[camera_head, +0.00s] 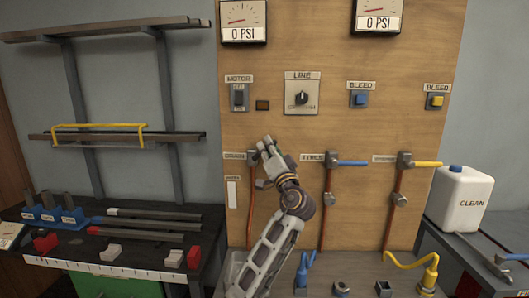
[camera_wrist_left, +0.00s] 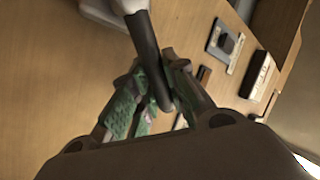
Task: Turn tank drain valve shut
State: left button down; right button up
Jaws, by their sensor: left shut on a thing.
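The drain valve (camera_head: 254,157) is on the wooden panel, beside a small label that seems to read DRAIN, with a copper pipe running down below it. My left gripper (camera_head: 268,150) is at this valve and covers most of it in the head view. In the left wrist view, the green-padded fingers of my left gripper (camera_wrist_left: 158,100) are shut on the dark valve handle (camera_wrist_left: 146,42). The handle comes from a pale grey fitting at the top of that view. The handle's angle on the panel is hidden in the head view. My right gripper is not in view.
Two similar valves, with a blue handle (camera_head: 352,163) and a yellow handle (camera_head: 426,164), sit to the right. Above are a motor switch (camera_head: 239,96), a line knob (camera_head: 302,98) and gauges showing 0 PSI. A white CLEAN jug (camera_head: 459,201) stands right; a dark bench with bars is left.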

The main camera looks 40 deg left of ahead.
pick_arm(q)
jog(key=shift+w+d+f+m+t+h+b, duration=0.15)
jog(key=shift+d+f+m+t+h+b, duration=0.2)
jog(key=shift+f+m+t+h, duration=1.4)
jog(key=shift+w+d+r+m+t+h+b, duration=0.15)
jog(key=shift+m+t+b, duration=0.6)
jog(key=shift+m, duration=2.15)
jog(key=shift+w+d+f+m+t+h+b, duration=0.3)
jog(key=shift+f+m+t+h, duration=0.7)
jog(key=shift+m+t, duration=1)
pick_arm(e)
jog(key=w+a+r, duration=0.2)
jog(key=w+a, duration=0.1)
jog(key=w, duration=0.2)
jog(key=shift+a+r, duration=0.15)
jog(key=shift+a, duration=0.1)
pick_arm(q)
jog(key=shift+m+g, duration=0.4)
jog(key=shift+m, duration=0.05)
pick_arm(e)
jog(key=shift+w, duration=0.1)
pick_arm(q)
jog(key=c, duration=1.4)
grip_release()
jog(key=shift+s+r, duration=0.1)
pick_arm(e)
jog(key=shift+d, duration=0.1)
pick_arm(q)
jog(key=shift+s+d, duration=0.1)
jog(key=shift+v, duration=5.9)
